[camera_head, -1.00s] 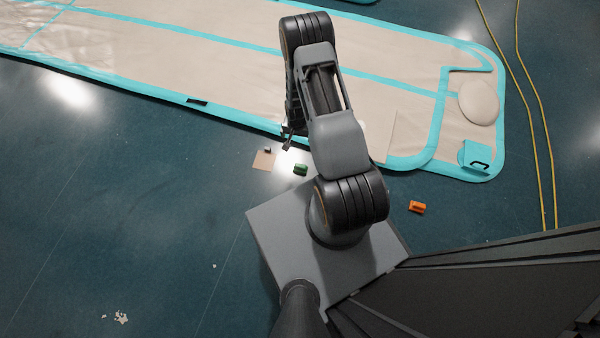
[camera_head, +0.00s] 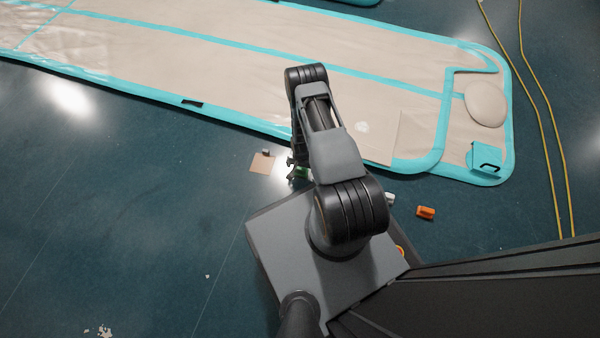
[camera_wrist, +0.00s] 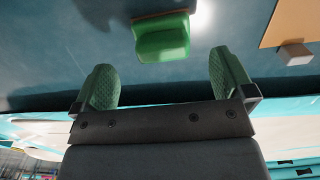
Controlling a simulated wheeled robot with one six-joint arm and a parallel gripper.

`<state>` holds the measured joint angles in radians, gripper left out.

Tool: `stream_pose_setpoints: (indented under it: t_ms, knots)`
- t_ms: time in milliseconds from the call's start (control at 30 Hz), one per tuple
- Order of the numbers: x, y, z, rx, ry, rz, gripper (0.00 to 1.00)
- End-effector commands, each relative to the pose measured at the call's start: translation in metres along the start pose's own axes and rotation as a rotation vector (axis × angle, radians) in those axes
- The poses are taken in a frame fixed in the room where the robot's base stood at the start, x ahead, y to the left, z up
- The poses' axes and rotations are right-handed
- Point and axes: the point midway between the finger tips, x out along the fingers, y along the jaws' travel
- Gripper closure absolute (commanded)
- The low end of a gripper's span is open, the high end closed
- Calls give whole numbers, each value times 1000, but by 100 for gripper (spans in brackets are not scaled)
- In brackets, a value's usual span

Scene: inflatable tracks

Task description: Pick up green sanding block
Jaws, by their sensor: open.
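The green sanding block (camera_wrist: 163,40) lies on the dark floor in the wrist view, ahead of and between my two fingertips. My gripper (camera_wrist: 163,80) is open, with its green-padded fingers apart and nothing between them. A gap of floor shows between the fingers and the block. In the head view, a small part of the green block (camera_head: 302,172) shows beside my gripper (camera_head: 292,170); my arm hides the rest.
A tan square sheet (camera_head: 262,163) with a small grey-brown block (camera_wrist: 295,54) lies just left of the green block. An orange block (camera_head: 426,212) lies to the right, with a small white object (camera_head: 390,199) nearer my base. A beige and teal inflatable track (camera_head: 230,70) lies behind.

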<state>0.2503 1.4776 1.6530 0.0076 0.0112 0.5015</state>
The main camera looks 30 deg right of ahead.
Motion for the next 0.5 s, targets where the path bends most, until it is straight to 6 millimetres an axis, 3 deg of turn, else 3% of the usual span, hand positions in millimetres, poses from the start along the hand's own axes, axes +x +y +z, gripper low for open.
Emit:
stream_pose_setpoints:
  t_ms: [500]
  knots:
    - [52,-3,-3,0,0,-2,0]
